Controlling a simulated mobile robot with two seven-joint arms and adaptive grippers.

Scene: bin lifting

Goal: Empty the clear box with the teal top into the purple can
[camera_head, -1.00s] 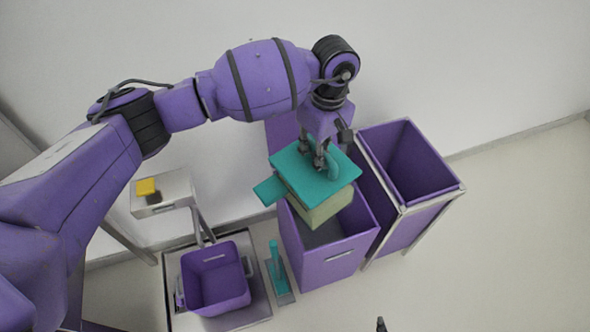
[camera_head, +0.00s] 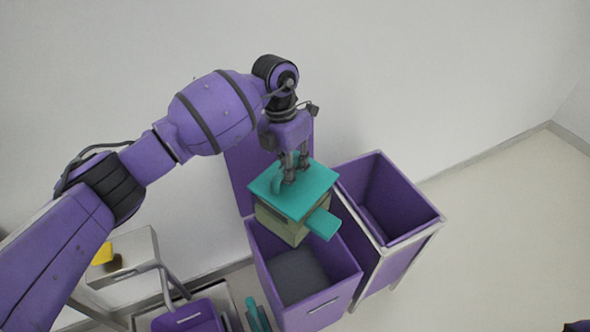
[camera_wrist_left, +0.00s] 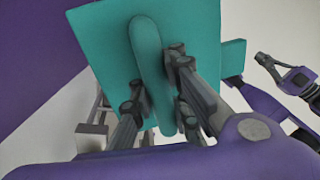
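The clear box (camera_head: 276,222) with the teal top (camera_head: 315,188) hangs above the open mouth of the purple can (camera_head: 345,298). It looks nearly level, with dull green showing through its sides. A teal tab (camera_head: 323,223) sticks out toward the front right. My left gripper (camera_head: 290,177) is shut on the handle of the top; in the left wrist view the fingers (camera_wrist_left: 157,72) straddle the teal handle bar. The can's inside looks grey at the bottom. My right gripper (camera_wrist_left: 263,60) seems to show at the right of the wrist view; its grip is unclear.
A second open purple bin (camera_head: 385,200) in a metal frame stands right of the can. A smaller purple bin (camera_head: 185,318), a teal upright thing (camera_head: 257,315) and a metal stand with a yellow piece (camera_head: 103,254) are at left.

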